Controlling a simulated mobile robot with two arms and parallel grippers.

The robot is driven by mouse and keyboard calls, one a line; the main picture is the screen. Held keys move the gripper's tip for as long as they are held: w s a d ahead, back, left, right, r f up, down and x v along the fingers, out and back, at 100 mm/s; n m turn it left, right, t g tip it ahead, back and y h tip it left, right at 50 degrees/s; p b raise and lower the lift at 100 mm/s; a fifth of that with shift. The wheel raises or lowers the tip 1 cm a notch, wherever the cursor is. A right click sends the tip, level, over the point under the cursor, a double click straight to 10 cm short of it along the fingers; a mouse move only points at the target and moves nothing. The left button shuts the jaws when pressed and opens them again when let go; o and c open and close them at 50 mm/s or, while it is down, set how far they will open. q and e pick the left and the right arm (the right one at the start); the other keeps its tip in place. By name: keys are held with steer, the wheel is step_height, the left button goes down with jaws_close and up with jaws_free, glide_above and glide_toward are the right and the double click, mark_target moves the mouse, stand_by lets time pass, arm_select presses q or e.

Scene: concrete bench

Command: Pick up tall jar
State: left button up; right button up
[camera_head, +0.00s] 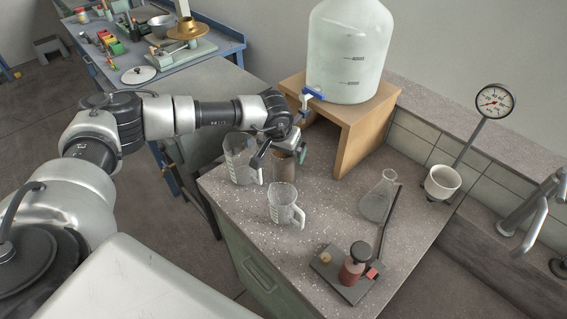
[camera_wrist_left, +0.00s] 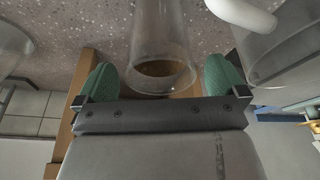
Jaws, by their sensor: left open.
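The tall jar (camera_head: 284,167) is a clear cylinder with brownish contents. It stands on the speckled bench between two measuring jugs and the wooden stand. My left gripper (camera_head: 282,154) is at the jar's upper part and partly hides it. In the left wrist view the jar (camera_wrist_left: 161,40) lies ahead, its round end close to the palm. The green fingertips of the left gripper (camera_wrist_left: 159,80) are apart, one on either side of the jar. A gap shows beside the jar, so it is not clasped. My right gripper is not in view.
Clear handled jugs (camera_head: 241,160) and (camera_head: 285,207) stand close to the jar. A wooden stand (camera_head: 358,140) bears a large carboy (camera_head: 349,55). A flask (camera_head: 379,197) and a small device with a red body (camera_head: 352,272) are farther right. The bench's left edge is near.

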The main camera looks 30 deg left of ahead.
arm_select(q)
steer(key=shift+x, duration=1.1)
steer(key=shift+r, duration=0.1)
steer(key=c, duration=1.3)
